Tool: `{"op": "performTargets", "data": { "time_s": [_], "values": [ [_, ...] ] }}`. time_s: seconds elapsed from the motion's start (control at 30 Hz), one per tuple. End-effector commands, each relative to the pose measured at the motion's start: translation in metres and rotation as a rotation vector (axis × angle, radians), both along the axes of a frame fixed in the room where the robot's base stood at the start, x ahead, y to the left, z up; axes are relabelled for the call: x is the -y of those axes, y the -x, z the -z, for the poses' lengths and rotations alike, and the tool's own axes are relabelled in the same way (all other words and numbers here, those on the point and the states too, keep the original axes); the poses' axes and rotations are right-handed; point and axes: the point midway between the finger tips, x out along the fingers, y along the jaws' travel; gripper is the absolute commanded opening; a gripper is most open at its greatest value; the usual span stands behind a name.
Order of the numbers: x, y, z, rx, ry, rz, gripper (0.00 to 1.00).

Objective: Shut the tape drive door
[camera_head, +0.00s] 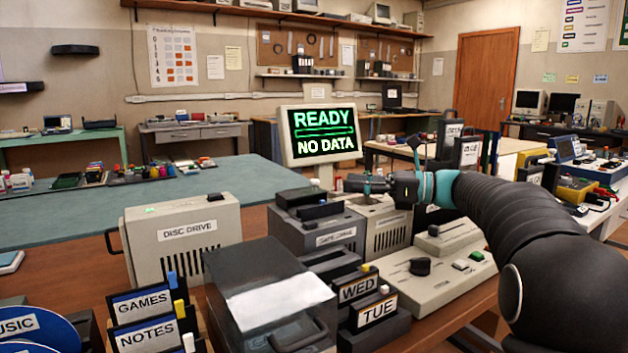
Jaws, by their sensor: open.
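The grey tape drive (312,238), with a white label on its front, stands in the middle of the wooden bench. A dark raised part (308,197) sits on its top and looks like the door or its housing; I cannot tell how far open it stands. My gripper (356,184) reaches in from the right, above the drive's right rear side, with its fingers pointing left. It is open, with nothing seen between the fingers, and it looks apart from the dark part. The fingers are small and partly blend into the background.
The disc drive (185,240) stands left of the tape drive. A clear-lidded box (265,290) and the WED and TUE tapes (360,290) stand in front. A beige console (430,278) lies to the right, under my arm. A monitor (320,133) reading READY NO DATA stands behind.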

Motion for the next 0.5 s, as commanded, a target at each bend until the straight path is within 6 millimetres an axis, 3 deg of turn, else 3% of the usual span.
{"op": "performTargets", "data": {
  "time_s": [0.3, 0.5],
  "values": [
    [-0.061, -0.010, -0.001, 0.001, -0.001, -0.007, 0.44],
    [-0.084, -0.015, -0.001, 0.001, -0.001, -0.005, 0.44]
  ]
}}
